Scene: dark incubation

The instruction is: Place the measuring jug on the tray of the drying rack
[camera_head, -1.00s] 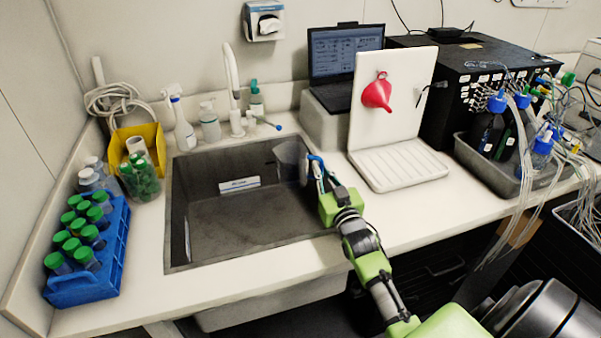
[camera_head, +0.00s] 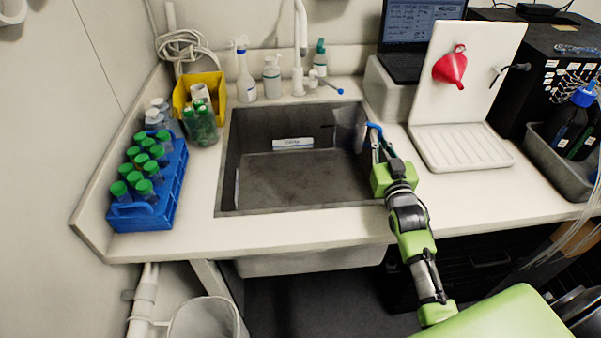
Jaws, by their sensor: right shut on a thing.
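The measuring jug (camera_head: 347,132) is a clear, greyish vessel with a blue handle. It is over the right side of the sink. My right gripper (camera_head: 376,140) is shut on the jug at its handle, near the sink's right edge. The drying rack (camera_head: 462,88) is a white upright board with a white ribbed tray (camera_head: 462,148) at its foot, to the right of the gripper. The tray is bare. A red funnel (camera_head: 451,67) hangs on the board. My left gripper is not in view.
The dark sink (camera_head: 300,185) has a tap (camera_head: 299,45) behind it. A blue rack (camera_head: 160,190) of green-capped tubes stands left. A laptop (camera_head: 410,35) and a black instrument (camera_head: 555,65) stand behind the drying rack. A grey bin (camera_head: 560,160) with bottles is right of the tray.

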